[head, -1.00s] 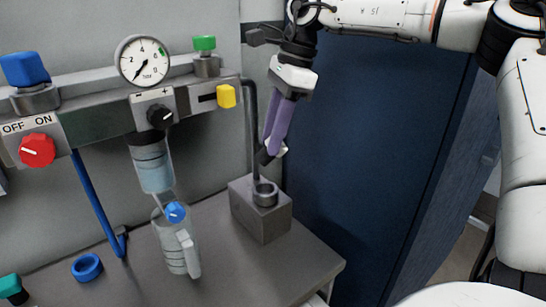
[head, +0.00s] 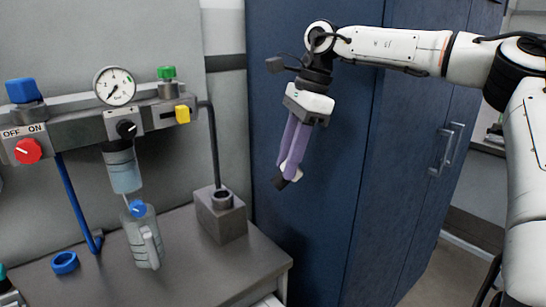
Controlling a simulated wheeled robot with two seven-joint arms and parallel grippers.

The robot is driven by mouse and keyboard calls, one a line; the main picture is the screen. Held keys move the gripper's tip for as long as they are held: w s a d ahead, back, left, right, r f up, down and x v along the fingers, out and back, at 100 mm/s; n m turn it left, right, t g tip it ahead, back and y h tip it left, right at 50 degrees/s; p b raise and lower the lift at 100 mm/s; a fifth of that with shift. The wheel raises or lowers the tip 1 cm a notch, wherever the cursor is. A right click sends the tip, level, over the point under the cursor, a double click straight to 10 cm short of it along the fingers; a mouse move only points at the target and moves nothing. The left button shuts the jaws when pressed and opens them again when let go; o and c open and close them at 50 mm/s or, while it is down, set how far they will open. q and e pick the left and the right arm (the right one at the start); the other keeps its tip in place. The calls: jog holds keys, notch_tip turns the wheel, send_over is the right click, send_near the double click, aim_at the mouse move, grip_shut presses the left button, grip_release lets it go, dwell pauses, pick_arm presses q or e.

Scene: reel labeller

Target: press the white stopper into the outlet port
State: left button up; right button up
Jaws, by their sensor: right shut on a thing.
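My right gripper (head: 288,174), with two purple fingers, points down in front of the blue cabinet. It is shut on the white stopper (head: 298,173), mostly hidden between the dark fingertips. My left gripper is not in view.
A clear jug (head: 147,243) and blue ring (head: 65,262) stand on the bench (head: 190,270). The blue cabinet (head: 330,215) is behind the gripper.

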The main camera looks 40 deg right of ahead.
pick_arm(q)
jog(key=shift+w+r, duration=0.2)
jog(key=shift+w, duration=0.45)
pick_arm(e)
jog(key=s+d+f, duration=0.2)
jog(key=s+f, duration=0.1)
jog(key=f, duration=0.3)
jog(key=s+d+f+n, duration=0.1)
jog(key=s+d+f, duration=0.1)
jog(key=s+f, duration=0.2)
notch_tip(320, 180, down, 2)
jog(key=shift+s+d, duration=0.2)
jog(key=shift+s, duration=0.05)
jog(key=shift+a+f, duration=0.15)
jog(key=shift+f, duration=0.1)
